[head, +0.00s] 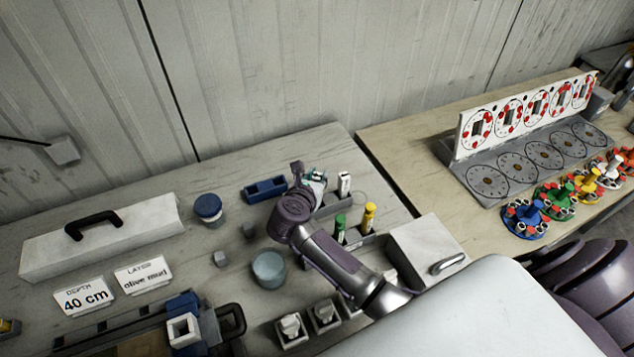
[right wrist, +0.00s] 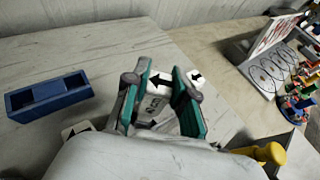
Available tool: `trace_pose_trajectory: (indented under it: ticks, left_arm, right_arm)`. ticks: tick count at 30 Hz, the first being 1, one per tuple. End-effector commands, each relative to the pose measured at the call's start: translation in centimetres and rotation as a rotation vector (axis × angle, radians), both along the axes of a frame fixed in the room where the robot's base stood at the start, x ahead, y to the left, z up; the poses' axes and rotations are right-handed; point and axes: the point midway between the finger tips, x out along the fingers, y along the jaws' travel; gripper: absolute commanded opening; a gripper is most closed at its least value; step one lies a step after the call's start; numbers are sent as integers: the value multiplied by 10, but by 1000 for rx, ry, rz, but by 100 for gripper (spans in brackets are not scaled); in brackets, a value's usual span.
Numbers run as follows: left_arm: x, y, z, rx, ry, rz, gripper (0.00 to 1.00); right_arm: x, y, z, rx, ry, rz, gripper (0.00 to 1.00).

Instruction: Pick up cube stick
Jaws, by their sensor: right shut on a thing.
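My right gripper (head: 314,178) is over the back of the left table, by a grey holder (head: 334,203). In the right wrist view its two teal-padded fingers (right wrist: 160,100) are closed on a small white stick (right wrist: 154,104) with black arrow and letter marks, which I take to be the cube stick. Its lower end is hidden, so I cannot tell whether it is clear of the holder. A similar white piece with a black mark (head: 344,183) stands upright just right of the gripper; it also shows in the right wrist view (right wrist: 196,77). My left gripper is not in view.
A blue two-slot block (head: 265,189) lies left of the gripper. Green (head: 340,228) and yellow (head: 369,216) markers stand close to my right forearm. A white box (head: 428,250), a grey-blue cup (head: 268,268) and a blue-lidded jar (head: 208,208) are nearby.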

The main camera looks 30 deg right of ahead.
Motion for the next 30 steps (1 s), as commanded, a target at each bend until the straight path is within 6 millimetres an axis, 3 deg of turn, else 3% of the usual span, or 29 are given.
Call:
trace_pose_trajectory:
  ticks: [5, 11, 24, 30]
  left_arm:
    - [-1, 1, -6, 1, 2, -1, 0]
    - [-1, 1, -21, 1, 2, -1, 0]
    - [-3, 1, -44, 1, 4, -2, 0]
    - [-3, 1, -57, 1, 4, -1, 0]
  right_arm:
    - [0, 1, 9, 3, -3, -1, 0]
    - [0, 0, 40, 7, -10, -3, 0]
    - [-70, -65, 95, 0, -5, -2, 0]
    - [-76, -71, 102, 5, -2, 25, 0]
